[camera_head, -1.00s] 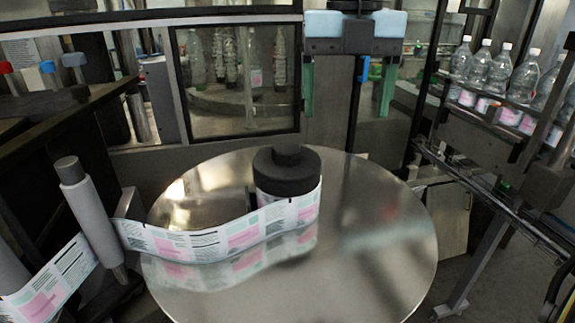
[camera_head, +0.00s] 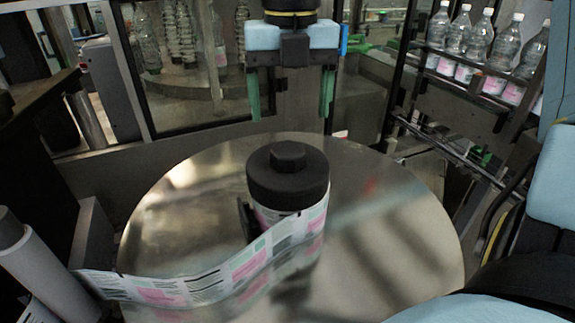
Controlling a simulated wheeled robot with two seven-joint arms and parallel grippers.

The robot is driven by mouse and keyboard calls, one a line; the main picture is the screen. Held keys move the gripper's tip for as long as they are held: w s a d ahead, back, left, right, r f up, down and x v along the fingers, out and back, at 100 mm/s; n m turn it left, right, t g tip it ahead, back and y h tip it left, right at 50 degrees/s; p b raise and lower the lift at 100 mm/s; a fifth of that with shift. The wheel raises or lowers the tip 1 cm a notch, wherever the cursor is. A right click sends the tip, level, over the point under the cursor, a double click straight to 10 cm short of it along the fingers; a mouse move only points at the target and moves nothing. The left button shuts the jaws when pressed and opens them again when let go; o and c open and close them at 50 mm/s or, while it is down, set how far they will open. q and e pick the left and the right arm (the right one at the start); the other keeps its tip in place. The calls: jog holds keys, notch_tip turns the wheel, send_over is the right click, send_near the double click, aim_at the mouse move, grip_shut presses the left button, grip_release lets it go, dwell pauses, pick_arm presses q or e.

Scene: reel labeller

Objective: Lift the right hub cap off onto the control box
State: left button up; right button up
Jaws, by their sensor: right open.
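The black hub cap (camera_head: 287,175), with a small raised knob on top, sits on the label reel (camera_head: 284,225) on the round metal turntable (camera_head: 390,250). A printed label strip (camera_head: 165,290) runs from the reel toward the lower left. My right gripper (camera_head: 290,95) hangs behind and above the cap in the picture. Its two green fingers point down, wide apart, with nothing between them. It is clear of the cap. My left gripper is out of view. I cannot make out a control box with certainty.
A grey roller post (camera_head: 35,265) stands at the lower left. Several clear bottles (camera_head: 490,45) stand on a conveyor at the upper right. A framed window panel (camera_head: 185,60) is behind the turntable. The turntable's right half is clear.

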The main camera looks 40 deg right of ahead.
aim_at(288, 149)
jog(key=shift+w+f, duration=0.1)
jog(key=shift+f, duration=0.65)
jog(key=shift+w+f, duration=0.2)
jog(key=shift+f, duration=0.4)
notch_tip(288, 149, down, 4)
jog(key=shift+f+p, duration=0.15)
jog(key=shift+p, duration=0.4)
jog(key=shift+f, duration=0.25)
jog(key=shift+s, duration=0.1)
jog(key=shift+c, duration=0.5)
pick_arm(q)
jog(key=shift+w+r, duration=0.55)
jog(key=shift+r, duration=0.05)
pick_arm(e)
jog(key=c, duration=1.1)
jog(key=shift+o, duration=0.2)
jog(key=shift+r, duration=0.1)
